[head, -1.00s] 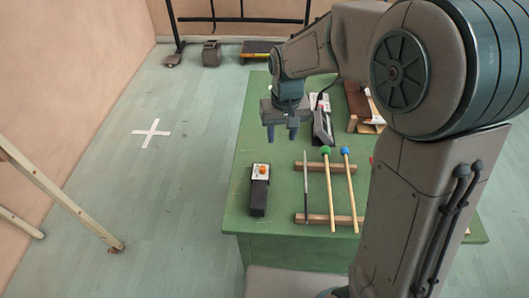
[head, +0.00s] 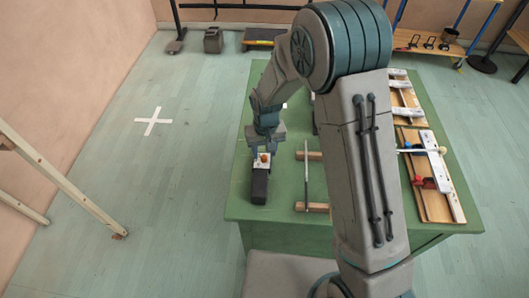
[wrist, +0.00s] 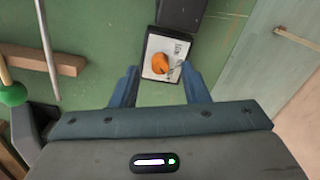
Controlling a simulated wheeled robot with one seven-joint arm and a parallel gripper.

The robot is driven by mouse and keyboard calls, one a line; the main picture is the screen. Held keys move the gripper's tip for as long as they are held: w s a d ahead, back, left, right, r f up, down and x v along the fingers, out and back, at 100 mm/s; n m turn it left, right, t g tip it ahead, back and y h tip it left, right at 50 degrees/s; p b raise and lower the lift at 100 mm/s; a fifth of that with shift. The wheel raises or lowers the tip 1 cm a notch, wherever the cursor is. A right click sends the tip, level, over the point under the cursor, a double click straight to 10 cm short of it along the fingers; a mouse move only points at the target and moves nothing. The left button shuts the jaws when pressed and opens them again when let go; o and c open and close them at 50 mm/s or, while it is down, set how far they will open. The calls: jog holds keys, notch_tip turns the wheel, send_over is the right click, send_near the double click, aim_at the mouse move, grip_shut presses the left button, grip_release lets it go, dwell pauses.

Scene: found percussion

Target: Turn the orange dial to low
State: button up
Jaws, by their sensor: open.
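The orange dial (head: 264,157) sits on the light top plate at the far end of a dark box (head: 259,186) on the green table. In the wrist view the dial (wrist: 174,64) is a round orange knob on a white plate (wrist: 156,44) with small markings, too small to read. My gripper (wrist: 160,88) is open and empty, its two blue fingers to either side of the plate's near end. In the head view my gripper (head: 265,143) hangs just behind the dial.
A wooden rack (head: 312,207) stands right of the box, partly hidden by my arm. A green mallet head (wrist: 13,94) shows at the left in the wrist view. Wooden instruments (head: 424,178) lie on the table's right side. The table's left edge is close to the box.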

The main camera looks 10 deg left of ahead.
aim_at(264, 158)
jog(key=shift+f, duration=1.05)
grip_shut()
